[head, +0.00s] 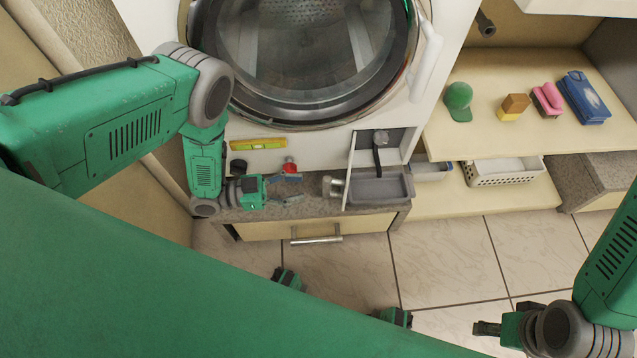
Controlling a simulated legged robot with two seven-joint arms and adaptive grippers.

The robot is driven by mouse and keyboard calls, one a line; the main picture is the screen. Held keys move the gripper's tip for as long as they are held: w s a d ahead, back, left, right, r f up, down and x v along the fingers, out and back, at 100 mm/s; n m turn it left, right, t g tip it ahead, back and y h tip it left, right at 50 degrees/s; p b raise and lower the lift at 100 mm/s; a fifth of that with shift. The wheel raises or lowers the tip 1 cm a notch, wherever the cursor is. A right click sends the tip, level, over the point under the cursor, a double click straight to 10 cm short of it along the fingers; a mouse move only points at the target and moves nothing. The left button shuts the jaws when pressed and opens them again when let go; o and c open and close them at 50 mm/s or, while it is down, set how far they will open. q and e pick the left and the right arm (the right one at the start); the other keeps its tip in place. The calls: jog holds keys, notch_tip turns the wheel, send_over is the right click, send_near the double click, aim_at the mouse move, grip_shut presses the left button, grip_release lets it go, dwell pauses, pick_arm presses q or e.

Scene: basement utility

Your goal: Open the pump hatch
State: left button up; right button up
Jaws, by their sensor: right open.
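The pump hatch is at the lower right of the white washing machine's front. Its door (350,172) stands swung out to the left, seen nearly edge-on. The recess (393,152) shows a grey round cap (380,137) and a dark hose hanging down. My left gripper (294,190) is left of the door, pointing right, with its two fingers apart and nothing seen between them. It is clear of the door. My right gripper (478,328) is open and empty, low over the floor at the bottom right, far from the hatch.
A grey tray (400,193) sits below the recess on the ledge. A metal cylinder (332,187) lies between the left gripper and the door. A yellow level (258,144) and a red object (290,167) are behind the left gripper. A shelf (480,130) with several items stands right.

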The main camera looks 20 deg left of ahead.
pick_arm(q)
jog(key=v, duration=0.4)
dwell(0.4)
